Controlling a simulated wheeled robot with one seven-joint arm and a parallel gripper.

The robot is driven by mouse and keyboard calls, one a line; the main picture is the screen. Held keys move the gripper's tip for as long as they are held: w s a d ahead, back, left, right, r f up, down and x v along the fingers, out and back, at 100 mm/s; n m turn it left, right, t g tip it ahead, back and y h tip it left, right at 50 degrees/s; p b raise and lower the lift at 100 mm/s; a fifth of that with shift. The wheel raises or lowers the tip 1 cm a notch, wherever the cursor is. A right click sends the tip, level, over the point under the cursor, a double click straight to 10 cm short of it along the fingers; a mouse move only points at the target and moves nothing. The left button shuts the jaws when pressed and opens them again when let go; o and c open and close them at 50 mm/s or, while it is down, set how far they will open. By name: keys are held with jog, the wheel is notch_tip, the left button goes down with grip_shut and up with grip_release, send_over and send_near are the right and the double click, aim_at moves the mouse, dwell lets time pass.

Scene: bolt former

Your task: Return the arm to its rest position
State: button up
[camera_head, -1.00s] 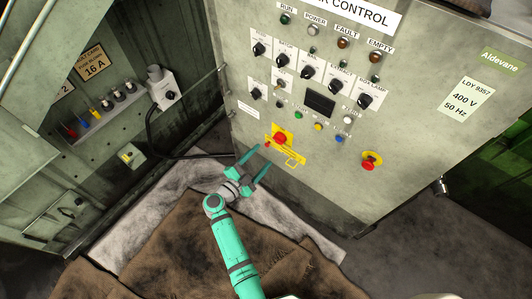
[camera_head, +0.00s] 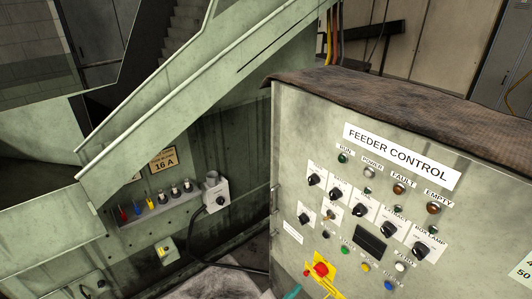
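Only a small teal tip of my gripper (camera_head: 292,292) shows at the bottom edge of the head view. It is in front of the lower left part of the feeder control panel (camera_head: 312,233), below and left of a red knob (camera_head: 321,269) on a yellow plate. The rest of the gripper and the arm are out of the picture. Whether the fingers are open or shut does not show. Nothing held can be seen.
The panel carries several black rotary switches, lamps and buttons. A brown cloth (camera_head: 430,105) covers the cabinet top. On the left are a green machine wall, a shelf of coloured pieces (camera_head: 150,204) and a grey socket box (camera_head: 215,191) with a black cable.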

jog(key=s+a+r+n+y, duration=0.4)
jog(key=s+n, duration=0.1)
jog(key=s, duration=0.6)
jog(key=s+a+r+n+t+y, duration=0.1)
jog(key=s+a+r+n+y, duration=0.3)
jog(key=s, duration=0.7)
jog(key=s+a+r+n+t+y, duration=0.1)
jog(key=s+a+r+n+y, duration=0.3)
jog(key=s+n, duration=0.4)
jog(key=shift+s+r+y, duration=0.5)
jog(key=shift+s+y, duration=0.1)
jog(key=shift+s, duration=1)
jog(key=shift+a, duration=0.1)
jog(key=shift+c, duration=0.7)
jog(key=c, duration=0.6)
jog(key=shift+w, duration=0.2)
